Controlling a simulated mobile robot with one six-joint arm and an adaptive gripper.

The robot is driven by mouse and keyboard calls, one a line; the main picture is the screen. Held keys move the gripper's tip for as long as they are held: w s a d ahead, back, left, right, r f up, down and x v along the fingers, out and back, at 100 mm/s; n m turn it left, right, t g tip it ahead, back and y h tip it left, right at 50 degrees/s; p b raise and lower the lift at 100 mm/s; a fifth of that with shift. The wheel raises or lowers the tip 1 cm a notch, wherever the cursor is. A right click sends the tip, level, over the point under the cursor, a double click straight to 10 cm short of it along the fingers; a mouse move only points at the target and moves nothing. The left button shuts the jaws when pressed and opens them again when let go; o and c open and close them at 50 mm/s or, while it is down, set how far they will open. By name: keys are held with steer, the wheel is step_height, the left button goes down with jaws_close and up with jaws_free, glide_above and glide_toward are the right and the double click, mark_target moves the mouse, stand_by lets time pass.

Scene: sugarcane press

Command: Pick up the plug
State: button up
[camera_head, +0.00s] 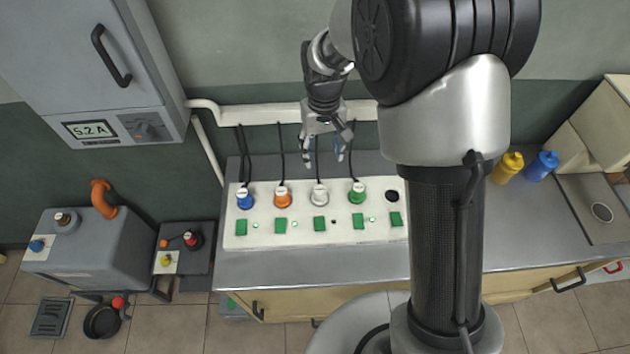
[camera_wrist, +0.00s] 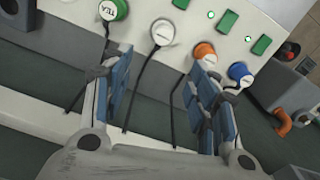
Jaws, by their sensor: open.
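Several round plugs with black cables stand in a row on the white socket panel (camera_head: 300,236): blue (camera_head: 244,200), orange (camera_head: 282,199), white (camera_head: 319,195) and green (camera_head: 357,193). The task does not say which plug is meant. My gripper (camera_head: 323,160) is open and empty, pointing down behind the row, above and close to the white plug. In the wrist view my gripper (camera_wrist: 160,80) has its blue-padded fingers well apart. There the white plug (camera_wrist: 163,32) lies ahead between them, not touched. The green plug (camera_wrist: 114,9) is at left, the orange (camera_wrist: 204,52) and blue (camera_wrist: 239,73) at right.
Green switches (camera_head: 320,224) line the panel's front; a dark empty socket (camera_head: 391,196) is at its right end. Cables hang from a white wall conduit (camera_head: 260,117) behind the plugs. Yellow (camera_head: 507,168) and blue (camera_head: 541,166) bottles stand right. A grey cabinet (camera_head: 95,70) hangs upper left.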

steer(key=b, duration=0.3)
glide_toward(320, 190)
steer(key=f, duration=0.5)
steer(key=shift+w+d+f, duration=0.1)
steer(key=shift+w+d, duration=0.1)
steer(key=shift+w, duration=0.15)
steer(key=shift+s+a+f+b, duration=0.15)
steer(key=shift+f+b, duration=0.4)
steer(key=shift+f, duration=0.8)
steer(key=shift+s+a+f+b, duration=0.1)
steer(key=shift+f+b, duration=0.4)
steer(key=shift+f, duration=0.85)
steer(key=shift+r, duration=0.1)
steer(key=c, duration=1.2)
